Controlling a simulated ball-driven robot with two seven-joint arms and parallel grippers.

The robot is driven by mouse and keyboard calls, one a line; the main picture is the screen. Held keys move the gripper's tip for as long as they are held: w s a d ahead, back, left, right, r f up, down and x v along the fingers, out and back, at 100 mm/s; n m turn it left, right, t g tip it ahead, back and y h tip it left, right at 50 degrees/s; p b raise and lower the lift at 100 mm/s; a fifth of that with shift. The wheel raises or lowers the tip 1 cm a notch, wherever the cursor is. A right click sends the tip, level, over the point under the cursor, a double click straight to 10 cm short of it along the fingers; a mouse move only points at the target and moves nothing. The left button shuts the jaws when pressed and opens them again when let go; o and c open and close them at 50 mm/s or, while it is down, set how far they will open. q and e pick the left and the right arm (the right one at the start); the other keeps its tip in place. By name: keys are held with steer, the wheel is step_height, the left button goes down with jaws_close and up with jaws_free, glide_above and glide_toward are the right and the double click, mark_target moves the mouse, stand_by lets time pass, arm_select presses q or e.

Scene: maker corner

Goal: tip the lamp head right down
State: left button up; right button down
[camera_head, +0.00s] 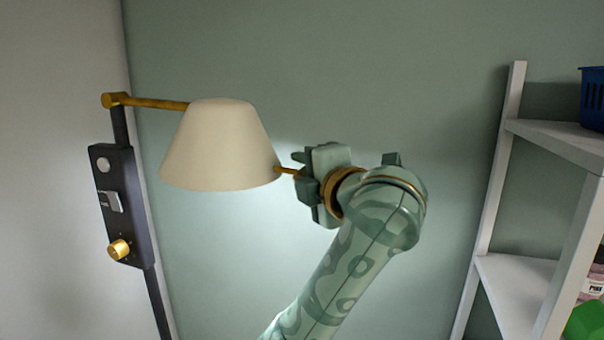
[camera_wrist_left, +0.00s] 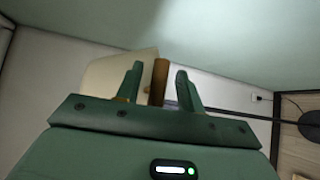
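The lamp head (camera_head: 218,148) is a cream cone shade on a brass arm (camera_head: 155,102), with its wide rim facing down and only slightly tilted. A thin brass handle (camera_head: 286,171) sticks out from the right of its rim. My left gripper (camera_head: 303,174) is at the outer end of this handle. In the left wrist view, the brass handle (camera_wrist_left: 159,82) stands between the two green fingers (camera_wrist_left: 159,88), with a narrow gap visible on each side, so the gripper looks open around it. Part of the shade (camera_wrist_left: 110,80) shows behind the left finger. My right gripper is in neither view.
A dark wall panel (camera_head: 122,205) with a brass knob (camera_head: 119,249) carries the lamp at left. A white shelf (camera_head: 515,285) stands at right, with a blue basket (camera_head: 593,100) on top. The green wall behind is bare, and the space between lamp and shelf is otherwise free.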

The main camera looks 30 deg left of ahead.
arm_select(q)
steer(key=shift+s, duration=0.15)
jaws_close()
steer(key=s+a+f+m+t+y+b, duration=0.1)
steer(key=a+f+b, duration=0.3)
steer(key=f, duration=0.4)
steer(key=s+a+f+m+t+y+b, duration=0.1)
steer(key=a+f+m+y+b, duration=0.1)
steer(key=f+b, duration=0.4)
step_height(320, 180, down, 2)
steer(key=shift+a+f+m, duration=0.2)
steer(key=shift+a+m, duration=0.4)
steer(key=shift+a, duration=0.65)
